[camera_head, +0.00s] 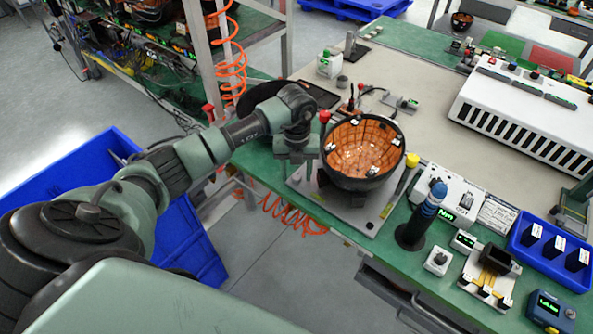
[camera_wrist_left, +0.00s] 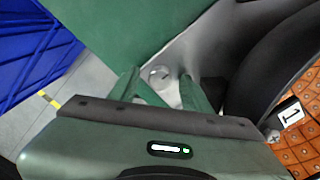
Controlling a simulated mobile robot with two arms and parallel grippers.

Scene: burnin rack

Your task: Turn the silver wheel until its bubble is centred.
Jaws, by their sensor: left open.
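My left gripper (camera_head: 296,172) points down at the left corner of a grey plate (camera_head: 345,205) on the bench. In the left wrist view my left gripper (camera_wrist_left: 160,78) is open, with a finger on either side of a small silver round part (camera_wrist_left: 159,73), which looks like the silver wheel. I cannot tell whether the fingers touch it. In the head view the gripper hides this spot. No bubble can be made out in either view. My right gripper is not in view.
A black bowl with orange tiled lining (camera_head: 362,152) stands on the plate, close right of my left gripper. A red knob (camera_head: 324,117) and a yellow knob (camera_head: 412,160) flank it. Blue bins (camera_head: 195,240) are below the bench edge.

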